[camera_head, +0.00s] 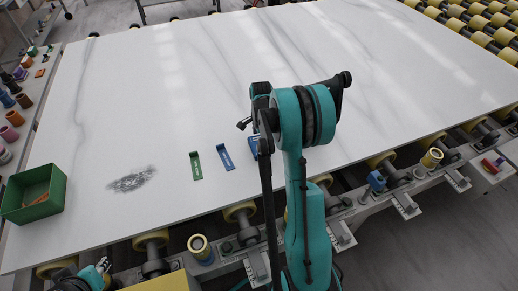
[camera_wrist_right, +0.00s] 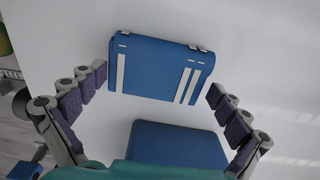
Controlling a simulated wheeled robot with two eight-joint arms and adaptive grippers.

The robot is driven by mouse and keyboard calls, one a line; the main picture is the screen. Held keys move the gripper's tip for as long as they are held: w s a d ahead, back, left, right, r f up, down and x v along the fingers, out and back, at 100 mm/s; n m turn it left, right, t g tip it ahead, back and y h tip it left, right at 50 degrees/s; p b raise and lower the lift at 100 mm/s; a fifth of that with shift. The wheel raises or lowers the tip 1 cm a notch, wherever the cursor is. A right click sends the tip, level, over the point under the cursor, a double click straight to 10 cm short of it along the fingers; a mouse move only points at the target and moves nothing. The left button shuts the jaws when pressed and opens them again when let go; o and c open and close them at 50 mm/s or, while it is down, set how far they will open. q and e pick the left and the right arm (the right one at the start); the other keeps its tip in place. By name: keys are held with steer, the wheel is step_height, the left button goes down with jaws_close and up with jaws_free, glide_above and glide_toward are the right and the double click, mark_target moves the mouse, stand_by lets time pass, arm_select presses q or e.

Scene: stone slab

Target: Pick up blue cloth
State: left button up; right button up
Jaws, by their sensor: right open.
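The blue cloth (camera_wrist_right: 160,70) shows in the right wrist view as a flat, folded-looking blue piece with white stripes, lying on the pale slab. In the head view a bit of blue, likely the cloth (camera_head: 254,146), shows beside my right arm, which hides much of it. My right gripper (camera_wrist_right: 158,84) is open, with one finger on each side of the cloth and gaps between. In the head view the arm mostly hides this gripper.
A second plain blue piece (camera_wrist_right: 175,146) lies below the cloth in the wrist view. On the slab (camera_head: 170,90) are a green strip (camera_head: 196,166), a blue strip (camera_head: 226,157), a dark smudge (camera_head: 131,180) and a green bin (camera_head: 35,194). The slab's far part is clear.

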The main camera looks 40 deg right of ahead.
mark_target(261, 144)
steer(key=shift+r, duration=0.1)
steer(key=c, duration=0.8)
steer(key=shift+r, duration=0.25)
step_height(261, 144, up, 4)
steer(key=shift+f+p, duration=0.15)
steer(key=shift+p, duration=0.95)
steer(key=s+r+p, duration=0.1)
steer(key=s+r, duration=0.1)
steer(key=s, duration=0.2)
steer(key=s+r+p, duration=0.1)
steer(key=s+r, duration=0.1)
steer(key=s, duration=0.1)
steer(key=s+r+p, duration=0.1)
steer(key=s+r, duration=0.1)
steer(key=s, duration=0.2)
steer(key=shift+s+d+r, duration=0.35)
steer(key=shift+d+r, duration=0.05)
